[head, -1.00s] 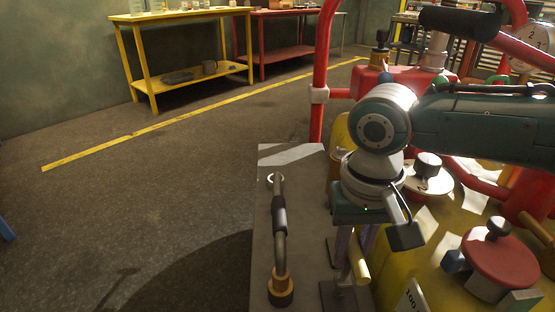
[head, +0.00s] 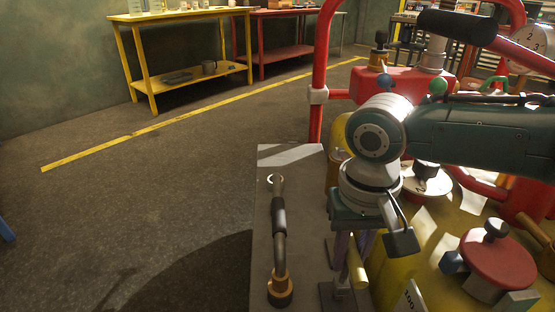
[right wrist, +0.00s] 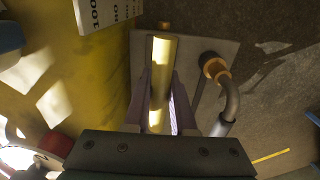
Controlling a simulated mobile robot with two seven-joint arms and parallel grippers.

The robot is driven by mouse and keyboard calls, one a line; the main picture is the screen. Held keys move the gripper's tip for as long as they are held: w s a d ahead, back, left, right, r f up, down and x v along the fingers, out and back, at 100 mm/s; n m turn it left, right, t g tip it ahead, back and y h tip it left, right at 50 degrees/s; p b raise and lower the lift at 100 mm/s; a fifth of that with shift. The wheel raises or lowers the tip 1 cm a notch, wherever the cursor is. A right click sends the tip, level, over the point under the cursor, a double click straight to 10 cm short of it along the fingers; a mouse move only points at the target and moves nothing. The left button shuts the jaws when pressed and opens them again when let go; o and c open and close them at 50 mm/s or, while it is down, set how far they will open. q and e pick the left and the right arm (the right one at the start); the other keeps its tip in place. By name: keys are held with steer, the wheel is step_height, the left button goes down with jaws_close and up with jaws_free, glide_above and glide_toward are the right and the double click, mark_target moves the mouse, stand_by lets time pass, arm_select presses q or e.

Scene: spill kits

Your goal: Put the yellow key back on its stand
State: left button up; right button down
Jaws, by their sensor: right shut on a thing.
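The yellow key (right wrist: 160,82) is a long yellow bar between the two pale fingers of my right gripper (right wrist: 162,105) in the right wrist view. The gripper is shut on it. In the head view my right gripper (head: 347,262) points down over the right part of a grey plate, and the yellow key (head: 357,266) shows beside its fingers. Dark upright parts (head: 327,252) stand on the plate by the fingers; I cannot tell whether they are the key's stand. The key's lower end and its contact below are hidden. My left gripper is not in view.
A yellow drum top with a red cap (head: 496,262) and red pipes (head: 322,60) crowd the right. The floor at left is open; a yellow table (head: 185,16) stands behind.

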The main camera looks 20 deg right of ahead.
steer(key=shift+f+b, duration=0.5)
steer(key=shift+f, duration=0.6)
steer(key=c, duration=0.7)
jaws_free()
steer(key=shift+o, duration=0.2)
step_height(320, 180, up, 9)
steer(key=p, duration=0.5)
steer(key=shift+a, duration=0.1)
steer(key=shift+r, duration=0.5)
steer(key=shift+s, duration=0.1)
